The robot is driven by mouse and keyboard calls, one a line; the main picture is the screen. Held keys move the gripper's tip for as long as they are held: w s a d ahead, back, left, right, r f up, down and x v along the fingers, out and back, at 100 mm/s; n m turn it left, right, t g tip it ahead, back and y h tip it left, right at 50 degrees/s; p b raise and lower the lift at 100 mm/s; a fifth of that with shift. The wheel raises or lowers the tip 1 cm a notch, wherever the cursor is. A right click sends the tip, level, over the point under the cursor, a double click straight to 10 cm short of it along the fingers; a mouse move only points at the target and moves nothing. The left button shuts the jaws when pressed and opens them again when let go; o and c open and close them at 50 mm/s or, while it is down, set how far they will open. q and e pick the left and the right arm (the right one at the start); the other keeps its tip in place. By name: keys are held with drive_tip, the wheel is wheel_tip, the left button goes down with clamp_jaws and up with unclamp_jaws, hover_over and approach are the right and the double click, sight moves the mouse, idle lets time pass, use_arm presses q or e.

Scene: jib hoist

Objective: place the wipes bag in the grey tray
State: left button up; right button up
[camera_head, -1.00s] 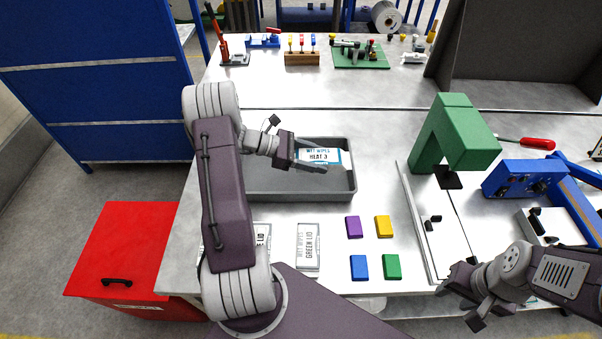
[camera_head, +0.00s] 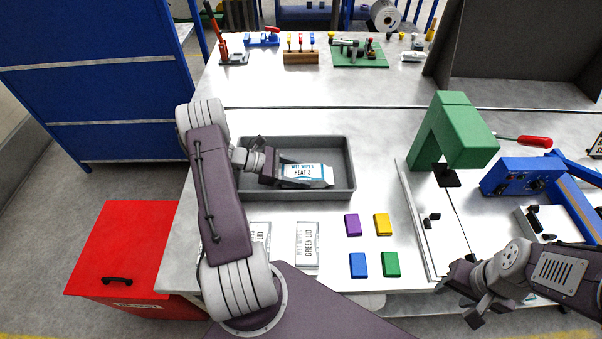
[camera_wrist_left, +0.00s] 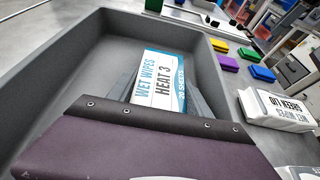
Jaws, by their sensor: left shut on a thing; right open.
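The wipes bag (camera_head: 303,171), white and blue and marked "WET WIPES HEAT 3", is between the fingers of my left gripper (camera_head: 290,177). My left gripper is shut on it, inside the outline of the grey tray (camera_head: 344,152). In the left wrist view the bag (camera_wrist_left: 160,82) lies low within the walls of the tray (camera_wrist_left: 205,75), label up. I cannot tell whether it touches the tray floor. My right gripper (camera_head: 462,297) is open and empty at the front right, by the table's front edge.
A white "GREEN LID" wipes pack (camera_head: 307,243) lies in front of the tray, with another pack (camera_head: 260,238) partly behind my left arm. Purple (camera_head: 352,224), yellow (camera_head: 382,224), blue (camera_head: 358,265) and green (camera_head: 391,264) blocks lie to the right. A green jib-shaped stand (camera_head: 455,130) is right of the tray.

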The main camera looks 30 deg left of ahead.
use_arm(q)
drive_tip(key=o, duration=1.3)
drive_tip(key=shift+r, duration=0.1)
drive_tip(key=p+v, duration=0.2)
drive_tip(key=v, duration=1)
